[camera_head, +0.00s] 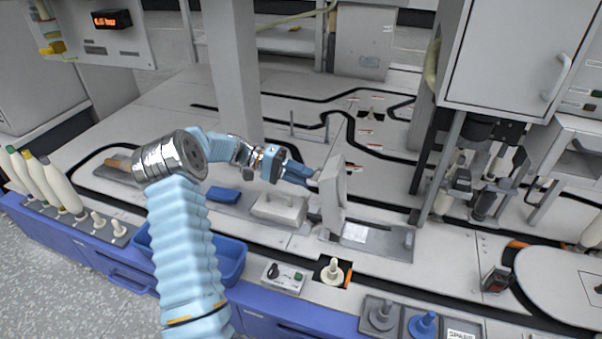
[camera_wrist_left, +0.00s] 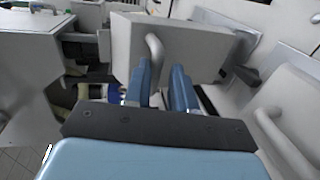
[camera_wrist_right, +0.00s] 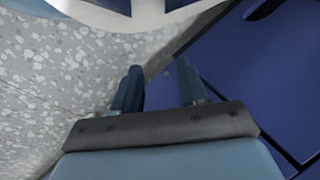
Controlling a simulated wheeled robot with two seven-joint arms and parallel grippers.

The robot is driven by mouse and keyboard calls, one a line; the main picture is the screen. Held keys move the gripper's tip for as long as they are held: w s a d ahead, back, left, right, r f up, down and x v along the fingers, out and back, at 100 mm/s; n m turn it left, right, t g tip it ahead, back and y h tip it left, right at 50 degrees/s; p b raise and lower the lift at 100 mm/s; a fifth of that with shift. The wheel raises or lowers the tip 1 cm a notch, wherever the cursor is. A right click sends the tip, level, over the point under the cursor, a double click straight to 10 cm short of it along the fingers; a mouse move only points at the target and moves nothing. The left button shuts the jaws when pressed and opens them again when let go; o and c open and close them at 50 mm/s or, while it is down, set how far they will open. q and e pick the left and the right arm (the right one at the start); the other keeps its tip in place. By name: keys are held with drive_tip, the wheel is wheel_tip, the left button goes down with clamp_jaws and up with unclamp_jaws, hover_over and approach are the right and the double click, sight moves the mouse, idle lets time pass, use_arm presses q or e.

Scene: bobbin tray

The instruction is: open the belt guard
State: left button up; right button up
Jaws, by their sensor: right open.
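The belt guard (camera_head: 333,195) is a pale grey cover standing steeply raised at the left end of its grey base plate (camera_head: 378,240). The plate is uncovered and carries a white label and a small post. My left gripper (camera_head: 314,180) is at the guard's left side. In the left wrist view the guard (camera_wrist_left: 195,48) fills the upper middle, and its bar handle (camera_wrist_left: 153,48) runs down between the left fingers (camera_wrist_left: 163,80). They are partly closed on the handle; the exact contact is hidden. My right gripper (camera_wrist_right: 160,80) is open and empty, above the floor and blue drawer fronts.
A grey block with a handle (camera_head: 278,210) stands just left of the guard. A small control box (camera_head: 284,278) and a cream bobbin (camera_head: 332,270) are in front. A tall grey cabinet (camera_head: 515,55) hangs at right. A blue bin (camera_head: 230,258) is at the front left.

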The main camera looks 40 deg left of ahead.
use_arm(q)
drive_tip(key=shift+o, duration=1.1)
drive_tip(key=shift+f, duration=0.15)
drive_tip(key=shift+o, duration=0.4)
drive_tip(key=shift+r, duration=0.2)
drive_tip(key=p+v, duration=0.1)
drive_tip(key=v, duration=1.2)
drive_tip(key=shift+a+p, duration=0.3)
drive_tip(key=shift+a, duration=0.1)
drive_tip(key=shift+s, duration=0.1)
